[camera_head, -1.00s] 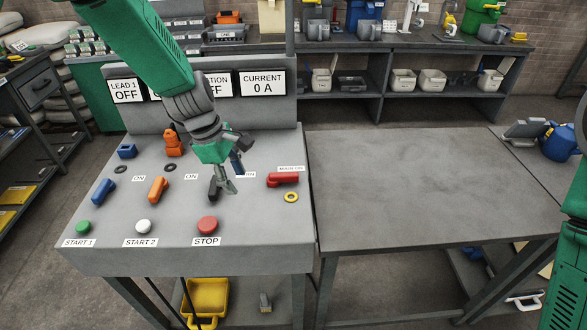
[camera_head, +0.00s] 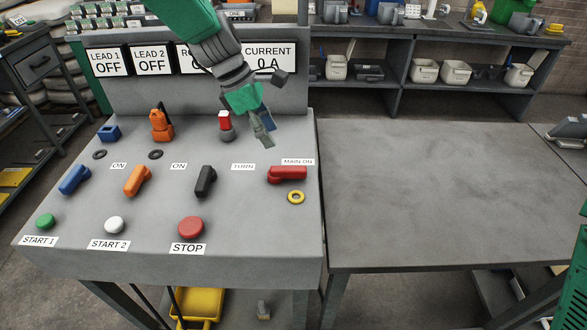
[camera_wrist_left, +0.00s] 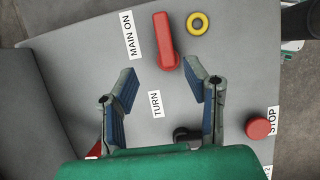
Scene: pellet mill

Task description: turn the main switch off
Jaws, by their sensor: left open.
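The red main switch handle (camera_head: 287,174) lies crosswise on the sloping grey panel, under the "MAIN ON" label (camera_head: 298,161). A yellow ring (camera_head: 296,197) is just below it. My left gripper (camera_head: 264,133) is above the panel, up and left of the red handle and apart from it. The left wrist view shows its open, empty fingers (camera_wrist_left: 162,78) pointing towards the panel. In that view the red handle (camera_wrist_left: 166,41) lies beyond the fingertips, with the yellow ring (camera_wrist_left: 198,23) to its right. My right gripper is out of sight.
A black lever (camera_head: 205,181), an orange lever (camera_head: 137,180) and a blue lever (camera_head: 74,180) stand left of the handle. The red STOP button (camera_head: 191,228) is at the front. An upright display board (camera_head: 290,95) stands behind. The table (camera_head: 430,190) to the right is bare.

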